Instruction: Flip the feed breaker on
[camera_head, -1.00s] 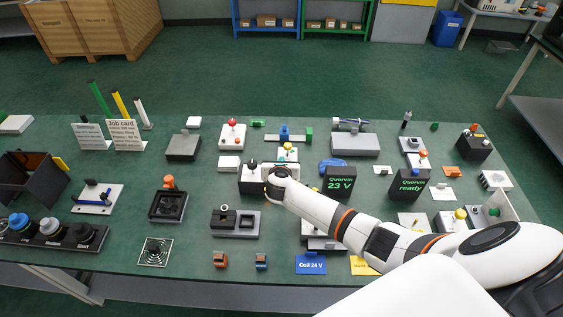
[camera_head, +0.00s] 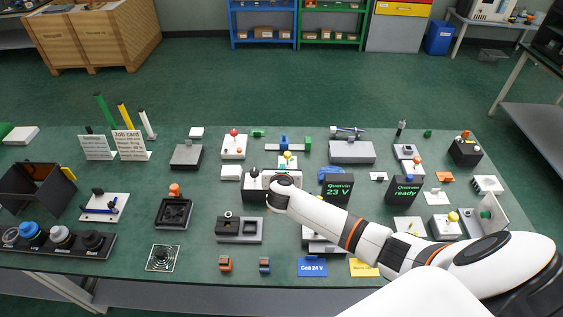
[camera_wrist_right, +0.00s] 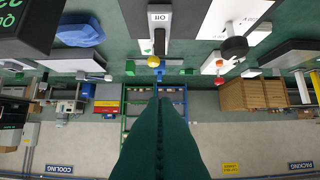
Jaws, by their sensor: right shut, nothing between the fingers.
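In the right wrist view, the white breaker (camera_wrist_right: 159,9) stands at the top middle, with a dark lever (camera_wrist_right: 159,42) and a short upside-down label whose reading I cannot be sure of. My right gripper (camera_wrist_right: 162,103) is shut and empty, its dark fingers reaching up from the bottom middle. The fingertips look apart from the lever. In the head view, my right wrist covers most of the breaker and hides the fingers. My left gripper is not in view.
A black-knobbed lever (camera_head: 254,173) stands left of my right wrist. A dark display (camera_head: 338,188) reading 23 V and another display (camera_head: 404,190) reading ready stand to its right. A yellow-topped device (camera_head: 288,155) is behind. Small devices crowd the green bench.

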